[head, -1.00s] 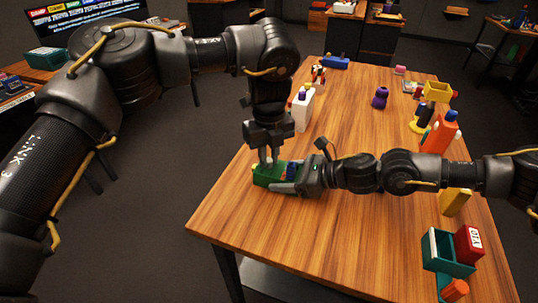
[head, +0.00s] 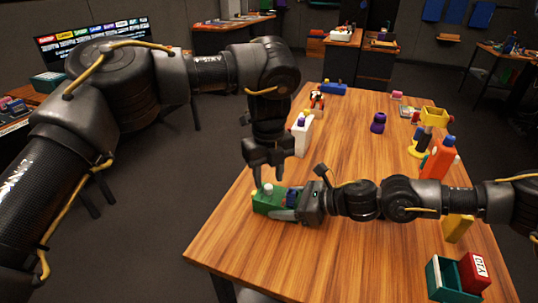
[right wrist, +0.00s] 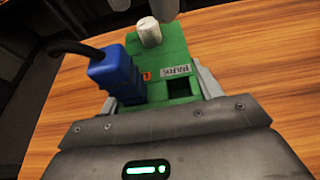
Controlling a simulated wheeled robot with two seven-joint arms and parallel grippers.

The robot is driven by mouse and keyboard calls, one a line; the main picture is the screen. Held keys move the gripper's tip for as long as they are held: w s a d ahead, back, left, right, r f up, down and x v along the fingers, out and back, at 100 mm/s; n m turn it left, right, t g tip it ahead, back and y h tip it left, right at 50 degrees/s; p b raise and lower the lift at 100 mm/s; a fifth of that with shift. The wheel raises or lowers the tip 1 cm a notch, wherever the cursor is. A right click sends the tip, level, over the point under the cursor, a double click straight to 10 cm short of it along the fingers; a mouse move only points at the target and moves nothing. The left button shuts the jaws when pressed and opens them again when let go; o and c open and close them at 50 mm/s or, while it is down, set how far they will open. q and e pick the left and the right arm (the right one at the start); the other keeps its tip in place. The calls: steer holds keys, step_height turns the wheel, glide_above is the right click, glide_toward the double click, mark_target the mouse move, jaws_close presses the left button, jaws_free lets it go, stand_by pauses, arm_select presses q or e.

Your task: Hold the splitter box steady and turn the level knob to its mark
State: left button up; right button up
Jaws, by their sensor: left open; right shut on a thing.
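The green splitter box (head: 266,201) stands near the table's left edge. My right gripper (right wrist: 160,92) is shut on it, with a finger along each side. The pale, ridged level knob (right wrist: 149,32) rises from the box's far end in the right wrist view and also shows in the head view (head: 268,188). My left gripper (head: 268,178) is open just above the knob, its fingers apart on either side and clear of it. A blue plug (right wrist: 115,75) with a black cable sits in the box, beside an empty dark socket. I cannot make out the knob's mark.
A white bottle (head: 301,136) stands behind the box. A purple figure (head: 378,122), an orange bottle (head: 438,158) and a yellow block (head: 457,228) are farther right. A teal box (head: 443,278) is at the front right. The table's middle is mostly clear.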

arm_select(q)
step_height(320, 180, up, 10)
steer(key=shift+f, duration=0.2)
stand_by(0.4)
step_height(320, 180, up, 11)
glide_above(269, 186)
stand_by(1.1)
steer(key=shift+s+d, duration=0.1)
